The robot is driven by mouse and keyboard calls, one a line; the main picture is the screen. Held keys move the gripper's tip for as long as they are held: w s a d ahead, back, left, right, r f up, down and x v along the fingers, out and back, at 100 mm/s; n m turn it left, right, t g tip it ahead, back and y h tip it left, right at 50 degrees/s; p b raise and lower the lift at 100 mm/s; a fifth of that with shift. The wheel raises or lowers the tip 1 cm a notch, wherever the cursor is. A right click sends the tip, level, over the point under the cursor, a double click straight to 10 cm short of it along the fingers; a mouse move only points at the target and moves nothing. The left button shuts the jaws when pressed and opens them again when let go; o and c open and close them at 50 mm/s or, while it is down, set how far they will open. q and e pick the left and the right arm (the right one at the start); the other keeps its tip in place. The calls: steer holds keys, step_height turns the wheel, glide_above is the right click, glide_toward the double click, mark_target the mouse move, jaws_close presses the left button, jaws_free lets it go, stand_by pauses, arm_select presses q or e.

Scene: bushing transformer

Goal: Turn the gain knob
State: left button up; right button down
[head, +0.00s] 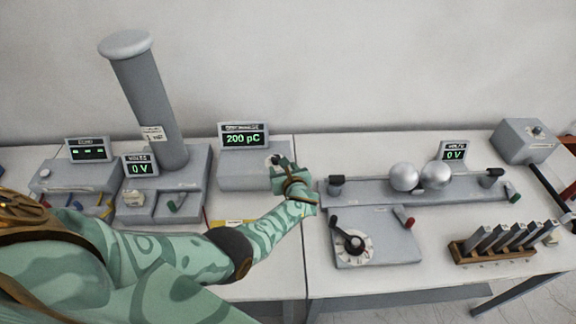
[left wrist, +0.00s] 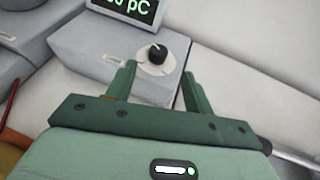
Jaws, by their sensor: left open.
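The gain knob (left wrist: 157,53) is a small black knob on a pale round dial, on top of a grey box (left wrist: 100,50) with a "200 pC" display (head: 244,136). In the head view the knob (head: 276,160) shows just beyond my left gripper (head: 290,175). In the left wrist view my left gripper (left wrist: 158,85) is open, its two green fingers spread on either side of the dial's near edge. The knob stands beyond the fingertips, roughly centred between them, and I see no contact. My right gripper is in neither view.
A tall grey column (head: 150,105) stands left of the box. To the right are two metal spheres (head: 405,177) on a long base, a panel with a dial (head: 353,243) and a wooden rack (head: 490,250) of grey bars. The wall is close behind.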

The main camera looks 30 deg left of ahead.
arm_select(q)
steer(key=p+v, duration=0.1)
steer(key=v, duration=0.4)
steer(key=shift+s+d, duration=0.3)
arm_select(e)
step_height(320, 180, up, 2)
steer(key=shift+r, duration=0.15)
